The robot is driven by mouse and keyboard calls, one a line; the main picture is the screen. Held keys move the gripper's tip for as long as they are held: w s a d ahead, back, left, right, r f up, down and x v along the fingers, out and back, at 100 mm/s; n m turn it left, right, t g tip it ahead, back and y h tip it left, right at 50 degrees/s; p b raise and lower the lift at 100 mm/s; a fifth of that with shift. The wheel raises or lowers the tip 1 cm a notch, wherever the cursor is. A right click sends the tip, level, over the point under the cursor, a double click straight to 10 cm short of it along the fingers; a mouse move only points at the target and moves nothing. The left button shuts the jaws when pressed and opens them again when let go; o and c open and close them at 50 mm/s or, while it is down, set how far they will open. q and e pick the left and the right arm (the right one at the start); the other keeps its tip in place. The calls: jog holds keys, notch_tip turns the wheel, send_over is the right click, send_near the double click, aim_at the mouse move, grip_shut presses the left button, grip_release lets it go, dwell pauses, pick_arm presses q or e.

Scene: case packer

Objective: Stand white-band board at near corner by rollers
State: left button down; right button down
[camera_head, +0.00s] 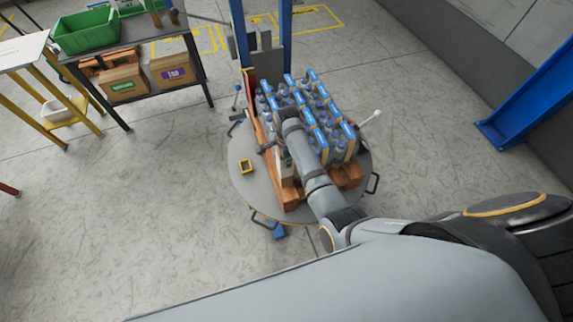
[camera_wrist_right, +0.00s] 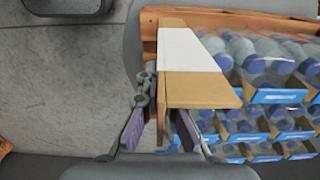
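The white-band board (camera_wrist_right: 195,50) is a tan L-shaped corner board with a broad white band. In the wrist view it stands upright along the corner of the pallet load. It also shows in the head view (camera_head: 285,169) at the near left corner of the stack. My right gripper (camera_wrist_right: 161,115) has one finger on each side of one flange and appears shut on it; the right fingertip is partly hidden behind the board. In the head view my right gripper (camera_head: 272,148) is small beside the stack. My left gripper is not in view.
Blue-capped bottle packs (camera_head: 308,108) stand on an orange-brown pallet (camera_head: 348,176) on a round grey turntable (camera_head: 238,150). A reddish board (camera_head: 250,82) stands at the far left. A blue post (camera_head: 237,30) rises behind. A table with a green bin (camera_head: 87,32) is far left.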

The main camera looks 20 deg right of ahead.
aim_at(286, 174)
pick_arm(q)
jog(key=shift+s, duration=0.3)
pick_arm(e)
notch_tip(286, 174, down, 3)
jog(key=shift+w+f, duration=0.15)
jog(key=shift+f, duration=0.05)
jog(key=shift+f, duration=0.15)
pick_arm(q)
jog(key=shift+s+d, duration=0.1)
pick_arm(e)
jog(key=c, duration=1.5)
grip_release()
